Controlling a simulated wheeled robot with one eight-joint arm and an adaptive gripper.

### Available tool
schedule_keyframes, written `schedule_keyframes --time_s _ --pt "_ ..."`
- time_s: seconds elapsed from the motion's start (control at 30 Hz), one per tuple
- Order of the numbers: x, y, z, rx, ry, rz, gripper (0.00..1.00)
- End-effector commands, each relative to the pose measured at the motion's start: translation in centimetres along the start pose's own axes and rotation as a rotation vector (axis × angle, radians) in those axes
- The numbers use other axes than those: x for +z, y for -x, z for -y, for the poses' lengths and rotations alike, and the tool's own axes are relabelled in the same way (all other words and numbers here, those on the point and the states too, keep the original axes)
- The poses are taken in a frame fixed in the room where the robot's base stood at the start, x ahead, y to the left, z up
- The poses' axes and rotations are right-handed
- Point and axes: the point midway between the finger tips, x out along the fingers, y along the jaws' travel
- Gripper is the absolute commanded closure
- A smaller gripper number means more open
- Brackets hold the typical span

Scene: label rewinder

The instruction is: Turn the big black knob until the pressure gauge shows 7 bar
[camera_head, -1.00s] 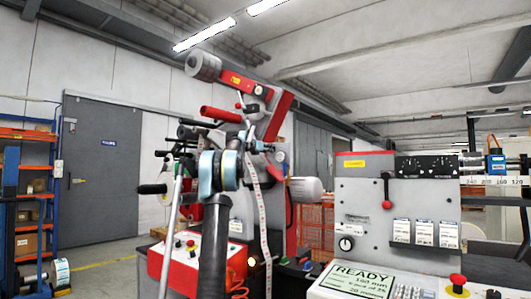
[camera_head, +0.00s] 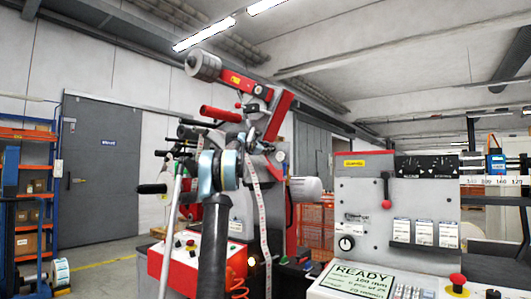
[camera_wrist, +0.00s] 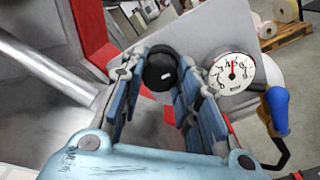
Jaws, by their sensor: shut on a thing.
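The big black knob (camera_wrist: 161,73) sits on a grey panel in the wrist view, with a small white mark on its face. My gripper (camera_wrist: 165,66) has its blue-padded fingers on both sides of the knob and is shut on it. The round white pressure gauge (camera_wrist: 231,74) is just right of the knob. Its red needle points roughly upward; the digits are too small to read surely. In the head view, the knob is hidden behind my arm, and a small white dial that looks like the gauge shows on the machine (camera_head: 281,156).
A lever with a blue handle (camera_wrist: 278,110) stands close to the right of my gripper. Red machine frame (camera_wrist: 92,32) lies to the left. In the head view, a grey control panel with a red-knobbed lever (camera_head: 386,190) and a READY screen (camera_head: 362,280) stands at right.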

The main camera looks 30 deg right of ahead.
Motion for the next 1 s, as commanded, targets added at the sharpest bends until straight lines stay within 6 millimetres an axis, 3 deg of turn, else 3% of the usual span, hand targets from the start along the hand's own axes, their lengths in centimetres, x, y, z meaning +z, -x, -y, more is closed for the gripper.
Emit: schedule_keyframes --time_s 0.6,1.0 --pt "-0.31 0.11 -0.04 -0.001 -0.574 0.019 0.94" --pt "-0.35 0.07 0.11 -0.004 -0.821 0.03 0.94"
